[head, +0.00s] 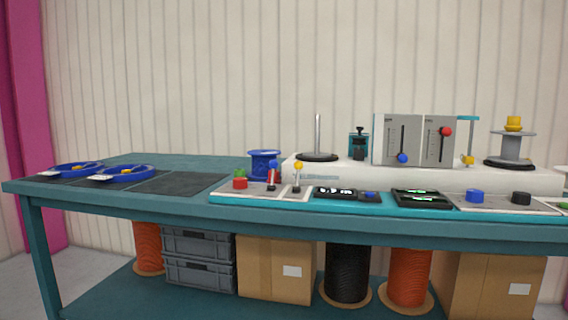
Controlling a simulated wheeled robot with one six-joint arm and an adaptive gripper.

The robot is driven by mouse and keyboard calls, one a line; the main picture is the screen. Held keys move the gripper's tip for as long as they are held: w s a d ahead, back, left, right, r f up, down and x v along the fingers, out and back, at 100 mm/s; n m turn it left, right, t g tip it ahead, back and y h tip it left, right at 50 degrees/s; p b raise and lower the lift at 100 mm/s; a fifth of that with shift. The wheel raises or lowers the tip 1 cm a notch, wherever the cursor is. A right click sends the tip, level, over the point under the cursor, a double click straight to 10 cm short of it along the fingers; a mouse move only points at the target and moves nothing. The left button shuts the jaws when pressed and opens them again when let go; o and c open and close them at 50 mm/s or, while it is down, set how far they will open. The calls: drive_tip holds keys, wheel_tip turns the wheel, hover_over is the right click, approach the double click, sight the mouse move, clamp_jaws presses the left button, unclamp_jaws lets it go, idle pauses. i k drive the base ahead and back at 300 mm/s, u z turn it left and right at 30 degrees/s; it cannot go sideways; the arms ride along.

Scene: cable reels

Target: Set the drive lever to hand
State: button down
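Several levers show in the head view, and I cannot read which one is the drive lever. On the upright grey panel (387,130) behind, a slotted lever with a blue knob (403,158) sits low, and one with a red knob (446,132) sits higher. The labels are too small to read. My gripper is not in view.
The levers are on a long teal bench (150,205). Dark mats with blue reels (122,172) lie left. Boxes and cable reels stand below.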

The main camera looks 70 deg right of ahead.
sight(273, 164)
drive_tip(key=z, duration=0.95)
drive_tip(key=i, duration=0.8)
drive_tip(key=z, duration=0.85)
